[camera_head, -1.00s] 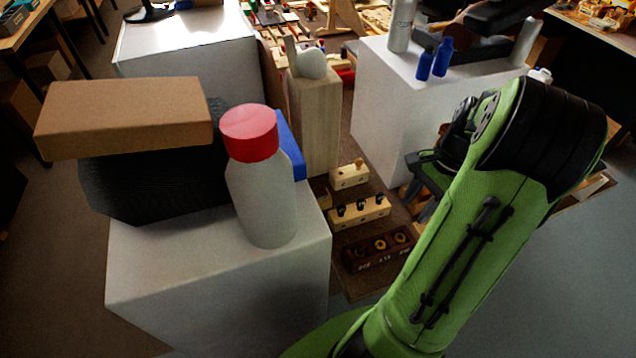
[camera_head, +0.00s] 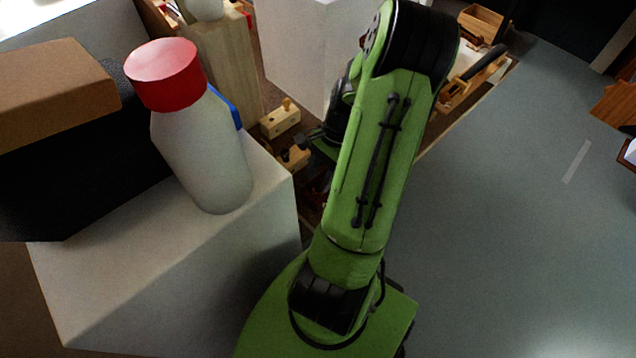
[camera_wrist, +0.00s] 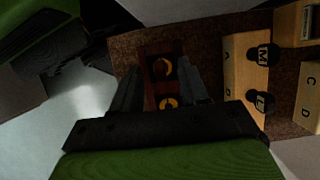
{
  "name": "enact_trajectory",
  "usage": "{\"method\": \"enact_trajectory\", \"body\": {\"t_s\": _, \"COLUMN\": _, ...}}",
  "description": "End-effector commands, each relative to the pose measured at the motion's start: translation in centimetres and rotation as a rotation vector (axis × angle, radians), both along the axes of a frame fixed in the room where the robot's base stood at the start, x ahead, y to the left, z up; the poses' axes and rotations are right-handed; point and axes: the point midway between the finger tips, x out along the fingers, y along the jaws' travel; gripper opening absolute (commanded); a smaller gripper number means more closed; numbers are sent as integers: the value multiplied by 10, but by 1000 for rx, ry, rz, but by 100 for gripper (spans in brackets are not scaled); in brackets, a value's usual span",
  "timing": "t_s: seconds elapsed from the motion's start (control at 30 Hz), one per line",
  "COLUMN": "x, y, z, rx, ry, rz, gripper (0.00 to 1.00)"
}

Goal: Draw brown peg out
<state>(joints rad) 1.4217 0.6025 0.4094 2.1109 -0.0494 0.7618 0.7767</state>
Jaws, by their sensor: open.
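A small light-brown peg (camera_head: 287,103) stands upright in the farthest pale wooden block (camera_head: 278,122) in the head view. My gripper (camera_wrist: 158,76) is open, its two fingers apart over a dark reddish-brown block (camera_wrist: 150,50) in the wrist view. That block carries round golden pieces (camera_wrist: 163,68), seen from above between the fingers. I cannot tell whether the fingers touch the block. In the head view my gripper (camera_head: 314,143) is dark and small beside the blocks, and my arm hides most of the dark block.
A pale block (camera_wrist: 236,75) with black lettered pegs (camera_wrist: 262,55) lies right of my gripper in the wrist view, with more pale blocks (camera_wrist: 309,95) beyond. A white pedestal (camera_head: 170,270) with a red-capped bottle (camera_head: 205,150) stands left. Open floor (camera_head: 500,230) lies right.

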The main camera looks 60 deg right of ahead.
Motion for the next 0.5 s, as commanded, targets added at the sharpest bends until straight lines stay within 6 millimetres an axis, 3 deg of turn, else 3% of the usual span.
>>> {"method": "enact_trajectory", "body": {"t_s": 0.13, "x": 2, "y": 6, "z": -17, "rx": 0, "ry": 0, "rz": 0, "gripper": 44}}
{"method": "enact_trajectory", "body": {"t_s": 0.4, "x": 2, "y": 7, "z": -18, "rx": -1, "ry": -1, "rz": 0, "gripper": 44}}
{"method": "enact_trajectory", "body": {"t_s": 0.5, "x": 2, "y": 7, "z": -18, "rx": -1, "ry": -1, "rz": 0, "gripper": 32}}
